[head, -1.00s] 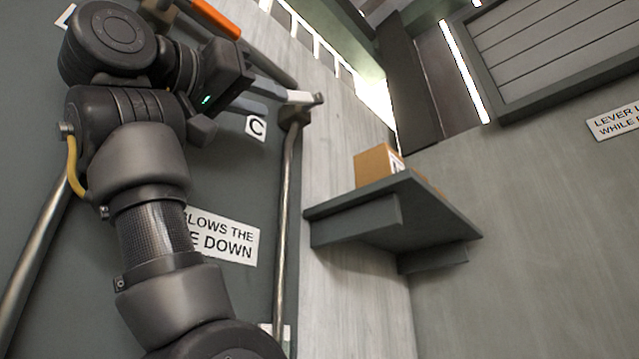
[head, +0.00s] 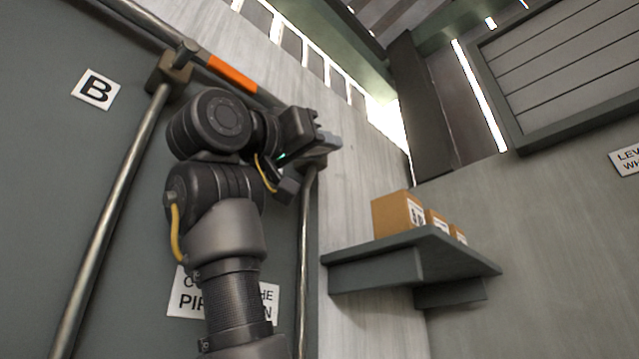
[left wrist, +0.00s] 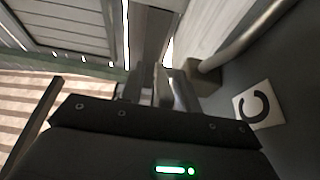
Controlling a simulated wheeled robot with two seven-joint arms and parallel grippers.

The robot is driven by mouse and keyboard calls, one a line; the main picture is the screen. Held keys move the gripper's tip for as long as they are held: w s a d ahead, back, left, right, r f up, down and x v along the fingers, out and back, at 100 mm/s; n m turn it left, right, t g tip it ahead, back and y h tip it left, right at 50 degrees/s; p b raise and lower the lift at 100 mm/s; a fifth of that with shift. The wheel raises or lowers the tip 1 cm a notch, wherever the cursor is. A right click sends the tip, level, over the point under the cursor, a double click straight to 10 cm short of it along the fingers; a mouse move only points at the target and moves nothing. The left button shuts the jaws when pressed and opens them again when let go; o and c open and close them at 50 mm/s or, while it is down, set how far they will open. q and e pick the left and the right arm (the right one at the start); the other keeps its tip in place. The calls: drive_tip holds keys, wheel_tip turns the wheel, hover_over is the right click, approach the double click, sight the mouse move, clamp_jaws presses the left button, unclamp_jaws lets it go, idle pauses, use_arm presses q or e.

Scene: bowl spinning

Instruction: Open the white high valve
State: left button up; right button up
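My left gripper (head: 326,141) is at the top of the right-hand pipe, over the valve block (head: 313,161) there. The white lever of this valve is largely hidden by my gripper in the head view. In the left wrist view my gripper's fingers (left wrist: 158,88) look dark and narrow, beside the brownish valve block (left wrist: 203,72) and the C label (left wrist: 254,104). Whether they touch or hold the lever is unclear. My right gripper is not in view.
An orange-handled valve lever (head: 232,73) is up and left of my arm, near the B label (head: 96,89). A grey shelf (head: 410,255) with cardboard boxes (head: 398,212) juts out to the right. A sign (head: 190,300) is partly behind my arm.

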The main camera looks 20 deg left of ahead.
use_arm(q)
drive_tip(key=shift+w+f, duration=0.15)
drive_tip(key=shift+w, duration=0.15)
drive_tip(key=shift+s, duration=0.15)
clamp_jaws()
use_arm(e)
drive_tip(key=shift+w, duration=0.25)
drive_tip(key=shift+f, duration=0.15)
